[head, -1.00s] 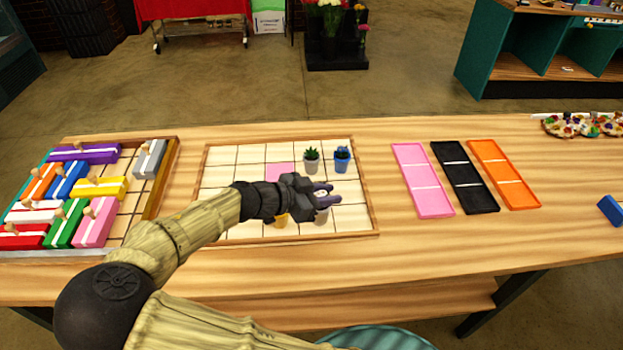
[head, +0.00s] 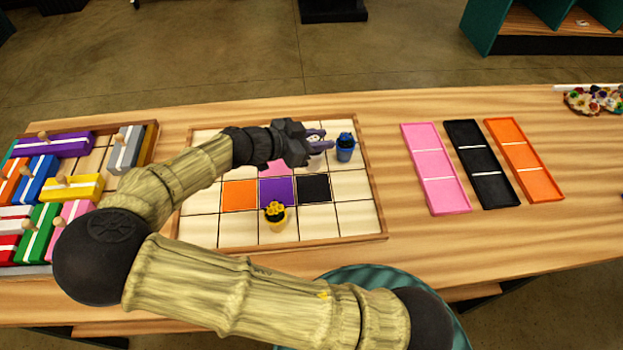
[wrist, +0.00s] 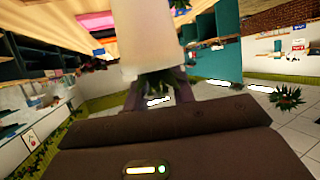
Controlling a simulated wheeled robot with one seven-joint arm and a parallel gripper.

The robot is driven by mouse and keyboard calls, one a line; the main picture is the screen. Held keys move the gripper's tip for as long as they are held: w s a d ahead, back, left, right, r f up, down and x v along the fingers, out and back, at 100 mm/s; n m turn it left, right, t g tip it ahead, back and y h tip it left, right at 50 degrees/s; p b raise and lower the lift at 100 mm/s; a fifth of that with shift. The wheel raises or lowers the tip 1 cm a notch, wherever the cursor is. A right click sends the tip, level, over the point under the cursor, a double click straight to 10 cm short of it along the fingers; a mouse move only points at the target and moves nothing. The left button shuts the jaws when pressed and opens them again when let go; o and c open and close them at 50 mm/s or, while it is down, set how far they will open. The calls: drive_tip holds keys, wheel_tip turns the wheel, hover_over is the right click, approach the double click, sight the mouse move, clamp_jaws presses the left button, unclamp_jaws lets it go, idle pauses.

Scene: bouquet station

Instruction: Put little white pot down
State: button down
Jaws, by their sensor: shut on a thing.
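The little white pot (wrist: 150,45) fills the upper middle of the wrist view, between my gripper's fingers. My gripper (head: 318,140) is shut on it. In the head view only a pale part of the pot (head: 320,149) shows below and beside the fingers. My gripper is over the back right part of the wooden grid tray (head: 383,222), just left of the blue pot with a blue plant (head: 345,152). The fingers cover part of the grid there. Whether the white pot touches the tray cannot be told.
A yellow pot (head: 278,222) stands in the tray's front row. Pink, orange, purple (head: 276,190) and black squares mark some cells. Pink, black and orange trays (head: 525,160) lie to the right. A box of coloured blocks (head: 70,187) stands left. The front right cells are clear.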

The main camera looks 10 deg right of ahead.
sight(320, 159)
drive_tip(key=shift+s+d+f, duration=0.1)
drive_tip(key=shift+s+d, duration=0.05)
drive_tip(key=shift+s, duration=0.1)
wheel_tip(320, 159, down, 6)
drive_tip(key=shift+w+p, duration=0.1)
drive_tip(key=shift+p, duration=0.35)
drive_tip(key=shift+f, duration=0.15)
drive_tip(key=shift+f+p, duration=0.3)
drive_tip(key=shift+f, duration=1.45)
drive_tip(key=c, duration=1.2)
unclamp_jaws()
drive_tip(key=shift+o, duration=0.2)
drive_tip(key=b+v, duration=0.2)
drive_tip(key=v, duration=1)
drive_tip(key=shift+b, duration=0.35)
drive_tip(key=shift+r, duration=0.1)
